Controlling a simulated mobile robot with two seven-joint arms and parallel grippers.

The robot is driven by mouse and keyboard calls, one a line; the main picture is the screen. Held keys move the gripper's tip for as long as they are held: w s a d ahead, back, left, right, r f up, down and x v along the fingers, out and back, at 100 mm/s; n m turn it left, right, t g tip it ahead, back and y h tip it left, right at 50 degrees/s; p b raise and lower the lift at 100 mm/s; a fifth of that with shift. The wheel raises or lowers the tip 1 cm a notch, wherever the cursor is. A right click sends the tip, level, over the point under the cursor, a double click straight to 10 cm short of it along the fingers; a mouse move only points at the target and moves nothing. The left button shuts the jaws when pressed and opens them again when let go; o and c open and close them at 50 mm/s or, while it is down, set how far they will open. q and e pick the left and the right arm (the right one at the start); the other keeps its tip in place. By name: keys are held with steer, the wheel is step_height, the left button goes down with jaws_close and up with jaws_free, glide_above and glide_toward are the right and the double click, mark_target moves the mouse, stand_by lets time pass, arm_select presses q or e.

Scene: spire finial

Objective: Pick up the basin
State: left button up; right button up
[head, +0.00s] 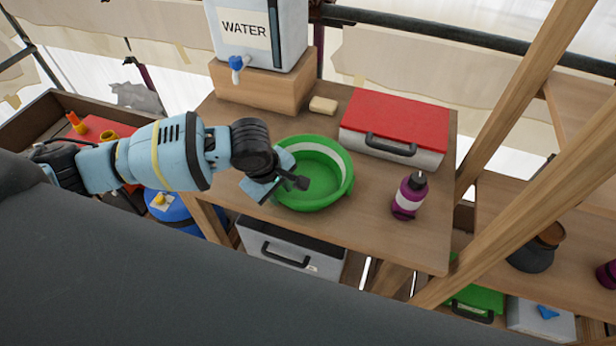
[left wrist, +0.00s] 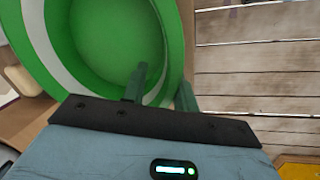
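The green basin (head: 325,185), with a white band around it, stands on the wooden table (head: 420,235). My left gripper (head: 290,183) is at the basin's left, near side. In the left wrist view the basin (left wrist: 110,40) fills the upper left. There my left gripper (left wrist: 160,90) has its fingers apart, one over the inside of the basin and the other at the outer edge, with the rim wall between them. A gap shows beside the inner finger; contact at the outer finger is unclear. My right gripper is not in view.
A white water container (head: 262,40) with a blue tap stands on a wooden block (head: 258,90) behind. A sponge (head: 323,105), a red-lidded case (head: 400,120) and a purple bottle (head: 409,195) are around the basin. Wooden posts (head: 520,95) rise at the right.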

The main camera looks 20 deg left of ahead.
arm_select(q)
jaws_close()
steer(key=shift+r, duration=0.15)
stand_by(0.4)
